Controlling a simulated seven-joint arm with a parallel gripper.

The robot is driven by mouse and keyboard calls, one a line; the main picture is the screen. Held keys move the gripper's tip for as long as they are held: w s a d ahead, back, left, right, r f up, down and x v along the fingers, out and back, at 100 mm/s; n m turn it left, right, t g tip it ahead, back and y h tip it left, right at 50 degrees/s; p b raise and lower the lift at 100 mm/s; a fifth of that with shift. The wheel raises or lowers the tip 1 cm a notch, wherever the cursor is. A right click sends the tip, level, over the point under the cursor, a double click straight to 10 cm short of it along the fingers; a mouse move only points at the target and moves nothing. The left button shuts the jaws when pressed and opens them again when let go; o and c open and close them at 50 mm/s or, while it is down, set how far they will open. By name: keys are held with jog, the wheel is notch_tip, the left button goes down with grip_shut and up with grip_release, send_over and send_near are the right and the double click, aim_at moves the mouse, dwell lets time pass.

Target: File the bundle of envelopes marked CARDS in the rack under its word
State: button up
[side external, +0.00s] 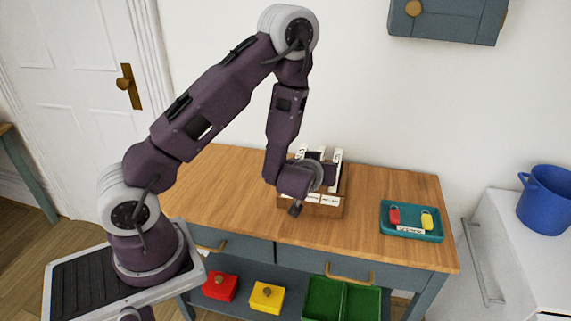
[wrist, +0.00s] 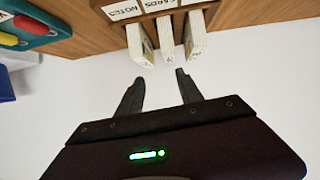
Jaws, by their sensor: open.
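The wooden rack (side external: 325,209) stands on the sideboard with word labels on its front. In the wrist view the rack (wrist: 170,25) shows labels reading NOTES and CARDS, plus a third I cannot read. Three pale envelope bundles stand upright in it: one by NOTES (wrist: 140,45), a middle one in line with CARDS (wrist: 166,42), and one by the third label (wrist: 195,40). I cannot read the bundles' own markings. My gripper (wrist: 158,76) is open and empty, its fingertips apart from the bundles. In the side view my wrist partly hides the rack and bundles.
A teal tray (side external: 384,226) with a red and a yellow item sits on the right of the sideboard top (side external: 230,185). Below are a red box (side external: 220,288), a yellow box (side external: 266,297) and a green bin (side external: 340,300). The sideboard top left of the rack is clear.

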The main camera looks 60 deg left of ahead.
jog(key=s+d+r+m+h, duration=0.2)
jog(key=s+d+r+h, duration=0.2)
jog(key=d+r, duration=0.35)
jog(key=s+d+r+m+h, duration=0.3)
jog(key=d+r+h, duration=0.1)
jog(key=d+r, duration=0.4)
jog(key=s+r+m+g, duration=0.2)
jog(key=s, duration=0.8)
jog(key=s+a+r+m+g, duration=0.1)
jog(key=s+r+m, duration=0.1)
jog(key=s, duration=0.8)
jog(key=shift+s+a+g, duration=0.25)
jog(key=shift+s+g, duration=0.15)
